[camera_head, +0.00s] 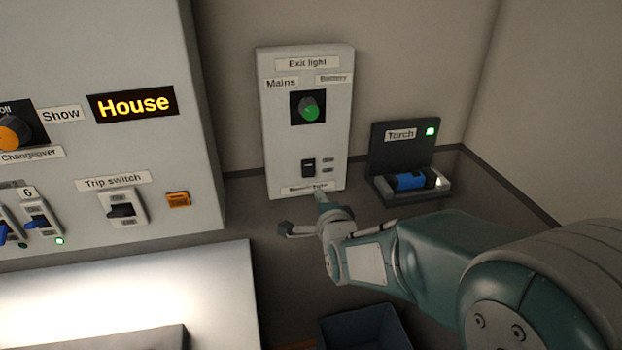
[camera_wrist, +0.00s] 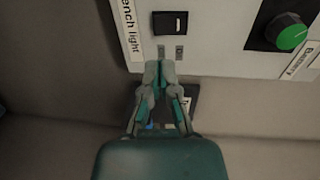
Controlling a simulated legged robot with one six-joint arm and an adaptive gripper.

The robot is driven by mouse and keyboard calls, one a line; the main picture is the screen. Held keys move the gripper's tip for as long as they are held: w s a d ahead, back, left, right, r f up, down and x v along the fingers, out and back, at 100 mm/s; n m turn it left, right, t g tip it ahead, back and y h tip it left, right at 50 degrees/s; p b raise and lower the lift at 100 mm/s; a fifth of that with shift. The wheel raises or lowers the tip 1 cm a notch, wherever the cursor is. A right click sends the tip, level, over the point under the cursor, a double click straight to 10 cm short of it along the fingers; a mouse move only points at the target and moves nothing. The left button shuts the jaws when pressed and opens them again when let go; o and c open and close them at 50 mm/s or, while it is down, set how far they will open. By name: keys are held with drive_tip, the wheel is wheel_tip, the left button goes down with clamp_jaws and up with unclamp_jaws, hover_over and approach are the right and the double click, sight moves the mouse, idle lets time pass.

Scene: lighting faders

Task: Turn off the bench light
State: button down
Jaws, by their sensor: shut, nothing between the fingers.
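The bench light switch (camera_head: 308,168) is a small black rocker low on a pale wall panel (camera_head: 272,140). Its label, partly hidden by my gripper in the head view, sits below it. In the wrist view the black switch (camera_wrist: 169,23) is beside the "ench light" label (camera_wrist: 130,28), turned sideways. My gripper (camera_head: 322,197) is at the panel's lower edge, below the switch. In the wrist view my gripper (camera_wrist: 159,68) is shut and empty, its tips just short of the two small marks beside the switch. I cannot tell whether it touches the panel.
A green knob (camera_head: 310,109) marked Mains and Battery sits above the switch. A blue torch (camera_head: 409,181) rests in its dock at right. A large panel (camera_head: 150,50) with faders and a trip switch (camera_head: 122,208) stands at left. A bright white surface (camera_head: 200,285) lies lower left.

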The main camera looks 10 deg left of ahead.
sight(309, 175)
drive_tip(key=x, duration=0.9)
drive_tip(key=shift+d, duration=0.1)
drive_tip(key=shift+w, duration=0.1)
